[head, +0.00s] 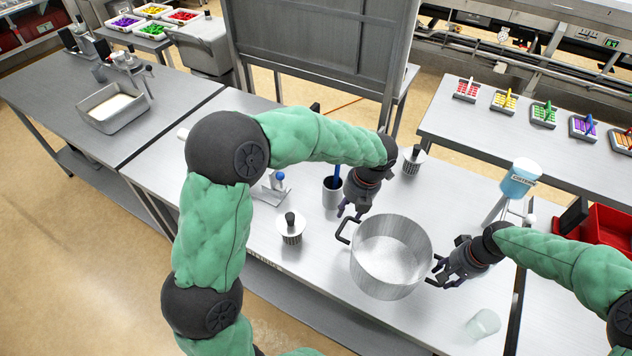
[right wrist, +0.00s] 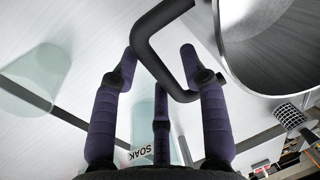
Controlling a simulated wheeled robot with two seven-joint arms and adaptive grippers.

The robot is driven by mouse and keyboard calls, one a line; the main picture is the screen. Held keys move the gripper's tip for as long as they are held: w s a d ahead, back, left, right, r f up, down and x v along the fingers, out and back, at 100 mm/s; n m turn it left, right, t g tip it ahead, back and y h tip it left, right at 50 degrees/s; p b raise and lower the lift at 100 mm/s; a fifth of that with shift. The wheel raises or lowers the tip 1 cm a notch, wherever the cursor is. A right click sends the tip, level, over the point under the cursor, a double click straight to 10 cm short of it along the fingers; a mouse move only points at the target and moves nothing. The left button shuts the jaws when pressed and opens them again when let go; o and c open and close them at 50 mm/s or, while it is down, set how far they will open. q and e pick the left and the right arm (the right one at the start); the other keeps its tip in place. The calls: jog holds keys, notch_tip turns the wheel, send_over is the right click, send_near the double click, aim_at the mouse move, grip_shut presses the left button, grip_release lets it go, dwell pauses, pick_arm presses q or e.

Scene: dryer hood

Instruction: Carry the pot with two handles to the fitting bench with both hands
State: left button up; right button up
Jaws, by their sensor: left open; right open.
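A grey metal pot (head: 391,262) with two dark handles stands upright on the steel bench (head: 300,290), its inside visible and seemingly empty. My left gripper (head: 350,211) is open, just above and behind the pot's left handle (head: 343,231), not visibly touching it. My right gripper (head: 442,264) is open at the pot's right side. In the right wrist view, the right handle (right wrist: 163,62) runs between the spread fingers of my right gripper (right wrist: 158,62), and the pot's wall (right wrist: 232,60) is at the upper right. I cannot tell which bench is the fitting bench.
A grey cup (head: 332,194), plunger-like pieces (head: 291,230) and a clear beaker (head: 483,324) stand near the pot. A side bench (head: 60,115) at left holds a tray (head: 113,108).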

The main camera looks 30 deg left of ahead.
notch_tip(320, 180, up, 12)
jog(key=d, duration=0.2)
jog(key=shift+d+f, duration=0.15)
jog(key=shift+f, duration=0.05)
dwell(0.5)
